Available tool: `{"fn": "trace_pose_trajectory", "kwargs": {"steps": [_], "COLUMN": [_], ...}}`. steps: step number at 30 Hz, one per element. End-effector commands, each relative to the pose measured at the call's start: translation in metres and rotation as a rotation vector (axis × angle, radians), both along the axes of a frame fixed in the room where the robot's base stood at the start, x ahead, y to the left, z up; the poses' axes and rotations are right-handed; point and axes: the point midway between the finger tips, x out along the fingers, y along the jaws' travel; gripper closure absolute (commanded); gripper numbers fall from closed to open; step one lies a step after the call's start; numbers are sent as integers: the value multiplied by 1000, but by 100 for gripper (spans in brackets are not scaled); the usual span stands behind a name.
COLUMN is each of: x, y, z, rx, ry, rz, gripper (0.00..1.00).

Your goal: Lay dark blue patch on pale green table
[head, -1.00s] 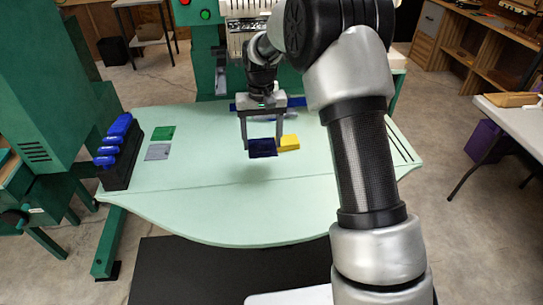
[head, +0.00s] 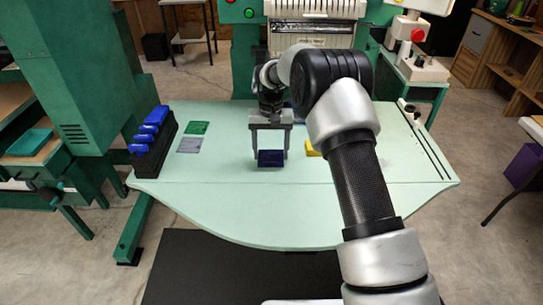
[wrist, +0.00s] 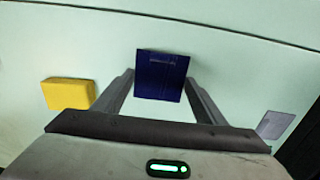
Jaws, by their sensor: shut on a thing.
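The dark blue patch (head: 270,158) is between the fingertips of my gripper (head: 269,150), over the middle of the pale green table (head: 250,215). In the wrist view the patch (wrist: 161,76) shows as a flat dark square at the ends of the two fingers. My gripper is shut on it and points down. I cannot tell from the head view whether the patch touches the table or hangs just above it.
A yellow block (head: 312,148) lies right of the patch. A green patch (head: 197,128) and a grey patch (head: 189,145) lie at the left, beside a black rack (head: 152,155) with blue handles. The table's front is clear.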

Motion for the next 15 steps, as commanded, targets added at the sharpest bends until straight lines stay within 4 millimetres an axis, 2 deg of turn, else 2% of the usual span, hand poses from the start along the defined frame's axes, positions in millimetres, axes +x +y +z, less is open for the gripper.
{"fn": "trace_pose_trajectory", "kwargs": {"steps": [1,3,14,15], "x": [0,0,0,0], "y": [0,0,0,0], "z": [-11,-18,-22,-22], "rx": [0,0,0,0], "ry": [2,0,-1,-1], "rz": [0,0,0,0], "gripper": [55,55,55,33]}}
